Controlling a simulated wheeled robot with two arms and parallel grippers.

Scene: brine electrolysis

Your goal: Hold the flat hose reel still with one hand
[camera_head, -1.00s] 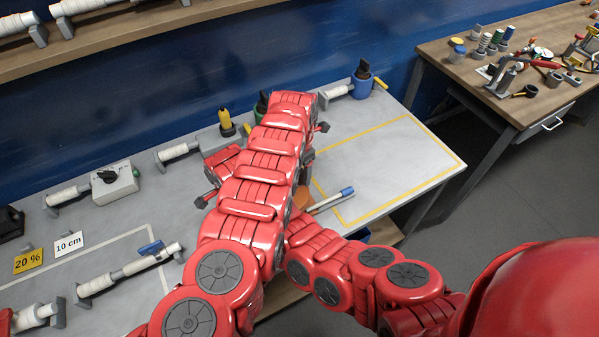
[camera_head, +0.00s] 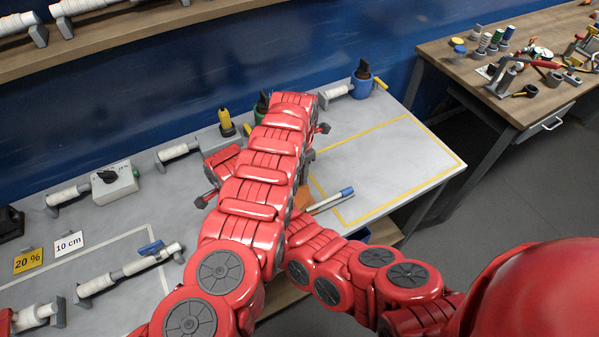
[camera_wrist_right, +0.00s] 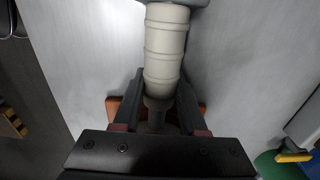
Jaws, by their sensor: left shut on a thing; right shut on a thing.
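In the right wrist view, my right gripper (camera_wrist_right: 160,112) is shut at the narrow dark end of a white ribbed roll (camera_wrist_right: 165,45), with one dark finger on each side. I cannot tell for sure that this roll is the flat hose reel. In the head view, my left gripper (camera_head: 308,158) is largely hidden by its own red arm links, low over the middle of the bench. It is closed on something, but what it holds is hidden. My right gripper is hidden behind the arms in the head view. An orange-brown board (camera_wrist_right: 112,106) lies beneath the right gripper.
The grey bench (camera_head: 385,170) has a clear yellow-outlined area at right. A white tube with a blue end (camera_head: 330,200) lies beside my arms. A yellow-topped item (camera_head: 226,120), a blue mug (camera_head: 362,86) and a switch box (camera_head: 115,183) stand along the back.

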